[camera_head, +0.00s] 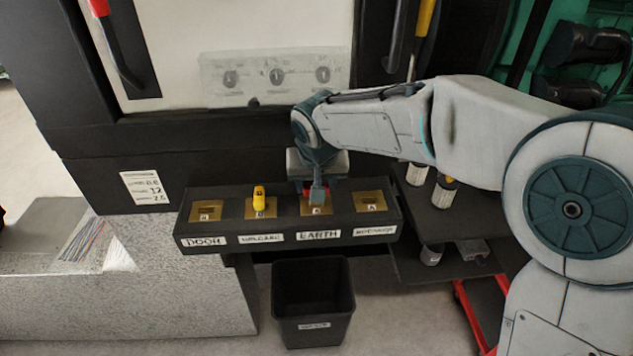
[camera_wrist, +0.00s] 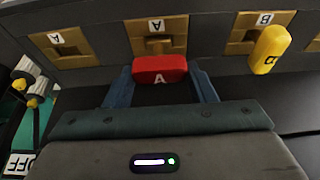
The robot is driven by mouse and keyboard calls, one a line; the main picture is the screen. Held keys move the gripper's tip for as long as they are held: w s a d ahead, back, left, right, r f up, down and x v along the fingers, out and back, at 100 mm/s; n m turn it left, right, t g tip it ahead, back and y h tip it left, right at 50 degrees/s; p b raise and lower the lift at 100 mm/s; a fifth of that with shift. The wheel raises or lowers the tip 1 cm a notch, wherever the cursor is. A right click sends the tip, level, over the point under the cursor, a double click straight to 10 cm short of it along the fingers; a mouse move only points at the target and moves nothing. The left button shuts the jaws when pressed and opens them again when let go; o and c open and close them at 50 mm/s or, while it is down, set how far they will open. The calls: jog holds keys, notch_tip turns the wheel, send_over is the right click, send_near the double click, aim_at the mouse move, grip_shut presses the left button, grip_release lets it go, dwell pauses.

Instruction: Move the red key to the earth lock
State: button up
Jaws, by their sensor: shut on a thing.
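The red key (camera_wrist: 160,68), marked A, sits between the blue fingers of my gripper (camera_wrist: 162,88) in the wrist view. My gripper (camera_head: 317,196) is shut on it. In the head view it is over the earth lock (camera_head: 316,210), the third brass plate from the left, above the EARTH label; the key is mostly hidden there. In the wrist view the earth lock's plate (camera_wrist: 154,28), also marked A, lies just beyond the key. I cannot tell whether the key touches or enters the slot.
A yellow key (camera_head: 259,197) stands at the second lock plate. The DOOR lock (camera_head: 207,211) and the rightmost lock (camera_head: 371,202) hold no key. A black bin (camera_head: 313,300) stands below the lock box. A dark shelf (camera_head: 440,215) with small items is at the right.

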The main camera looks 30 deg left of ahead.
jog(key=shift+f+b, duration=0.6)
jog(key=shift+f, duration=0.1)
jog(key=shift+f, duration=0.15)
jog(key=o, duration=1.2)
jog(key=shift+c, duration=0.2)
jog(key=shift+r+p, duration=2.35)
jog(key=shift+r, duration=1.5)
jog(key=shift+d, duration=0.1)
